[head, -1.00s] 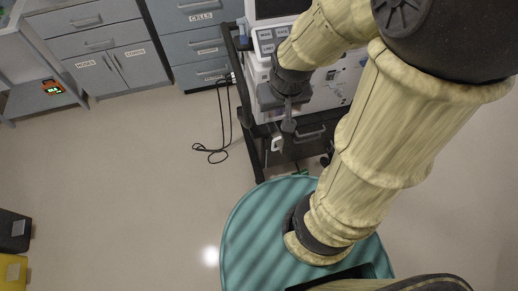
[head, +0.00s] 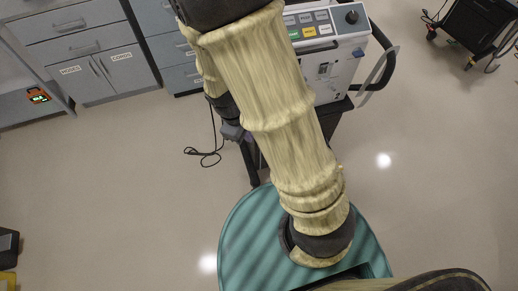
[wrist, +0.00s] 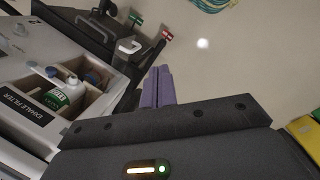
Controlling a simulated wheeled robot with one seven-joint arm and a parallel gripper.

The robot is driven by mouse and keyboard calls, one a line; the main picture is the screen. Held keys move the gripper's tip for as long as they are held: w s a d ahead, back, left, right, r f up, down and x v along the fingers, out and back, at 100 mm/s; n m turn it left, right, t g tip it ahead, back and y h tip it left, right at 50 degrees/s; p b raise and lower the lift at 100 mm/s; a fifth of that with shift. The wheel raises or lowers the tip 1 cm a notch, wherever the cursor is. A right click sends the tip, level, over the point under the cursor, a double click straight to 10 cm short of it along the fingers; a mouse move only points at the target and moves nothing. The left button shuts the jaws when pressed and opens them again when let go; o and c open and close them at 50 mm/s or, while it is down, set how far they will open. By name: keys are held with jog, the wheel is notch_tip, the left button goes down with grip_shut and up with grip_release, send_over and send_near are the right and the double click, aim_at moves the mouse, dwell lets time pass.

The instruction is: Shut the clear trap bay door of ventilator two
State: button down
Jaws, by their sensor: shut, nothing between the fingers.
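The ventilator (head: 335,72) stands on its dark cart beyond my arm in the head view, its left side hidden by the arm. In the wrist view its housing (wrist: 22,58) fills the left, with an "EXHALE FILTER" label. An open bay (wrist: 98,104) there holds a bottle with a green label (wrist: 66,94) and blue-capped parts.
Dark cart rails (wrist: 85,32) run along the ventilator beyond the bay. A black cable (head: 206,158) lies on the floor left of the cart. Grey cabinets (head: 95,60) stand at the back left, another dark cart (head: 470,25) at the far right.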

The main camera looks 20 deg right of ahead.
jog(key=w+a+f+n+t+h+b, duration=0.1)
jog(key=a+f+n+h+b, duration=0.1)
jog(key=f+n, duration=0.4)
jog(key=w+a+f+n+t+h+b, duration=0.1)
jog(key=a+f+n+t+h+b, duration=0.1)
jog(key=f+n, duration=0.4)
jog(key=shift+w+a+f+n+h+b, duration=0.15)
jog(key=shift+a+f+n+h+b, duration=0.35)
jog(key=shift+h, duration=0.4)
jog(key=shift+f, duration=0.25)
jog(key=w+d+r+x, duration=0.1)
jog(key=d+r+x, duration=0.1)
jog(key=x, duration=1)
jog(key=shift+f+b, duration=0.2)
jog(key=shift+b, duration=0.1)
jog(key=shift+w+d, duration=0.1)
jog(key=shift+d, duration=0.15)
